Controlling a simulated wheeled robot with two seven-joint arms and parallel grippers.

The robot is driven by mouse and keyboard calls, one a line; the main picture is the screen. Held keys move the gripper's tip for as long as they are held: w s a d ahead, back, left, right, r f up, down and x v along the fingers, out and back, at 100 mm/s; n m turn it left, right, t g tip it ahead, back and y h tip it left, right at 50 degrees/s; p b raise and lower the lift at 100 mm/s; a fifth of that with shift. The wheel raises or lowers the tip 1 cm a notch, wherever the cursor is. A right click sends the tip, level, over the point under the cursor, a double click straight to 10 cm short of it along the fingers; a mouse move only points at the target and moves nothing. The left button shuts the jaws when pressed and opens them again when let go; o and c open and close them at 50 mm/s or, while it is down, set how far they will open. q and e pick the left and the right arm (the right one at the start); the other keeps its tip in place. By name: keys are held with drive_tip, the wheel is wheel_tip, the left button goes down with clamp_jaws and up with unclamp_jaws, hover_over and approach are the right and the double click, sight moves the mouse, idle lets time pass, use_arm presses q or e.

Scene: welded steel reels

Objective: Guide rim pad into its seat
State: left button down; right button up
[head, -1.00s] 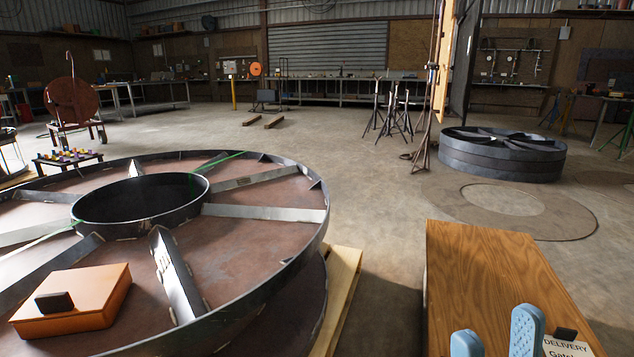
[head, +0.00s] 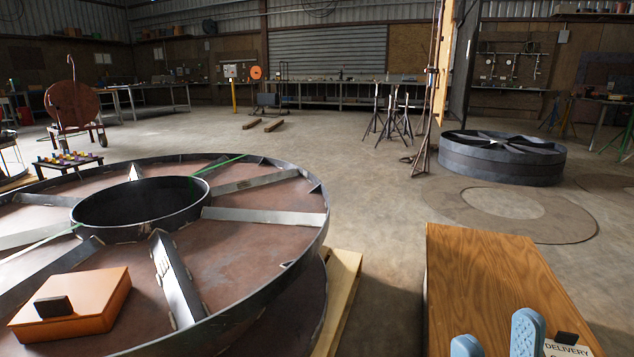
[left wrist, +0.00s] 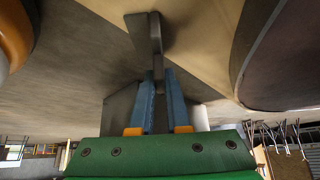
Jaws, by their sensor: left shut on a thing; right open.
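My left gripper (left wrist: 159,95) shows in the left wrist view. Its blue fingers are shut on a dark grey piece (left wrist: 147,32), which I take to be the rim pad, with a thin fin between the fingers. I cannot tell whether the piece touches anything beyond. My left gripper is outside the head view. The large steel reel (head: 265,246) lies flat at the left of the head view, with a hub ring, spokes and raised rim. I cannot make out the pad's seat. My right gripper (head: 497,340) is open and empty at the bottom of the head view.
An orange box (head: 95,300) with a dark block on top sits on the reel. A wooden pallet (head: 342,285) edges out under the reel. A wood-topped surface (head: 480,275) with a delivery card (head: 568,349) stands at right. Open floor (head: 375,215) lies between and beyond.

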use_arm(q)
drive_tip(key=shift+r+p, duration=0.6)
drive_tip(key=shift+r, duration=0.05)
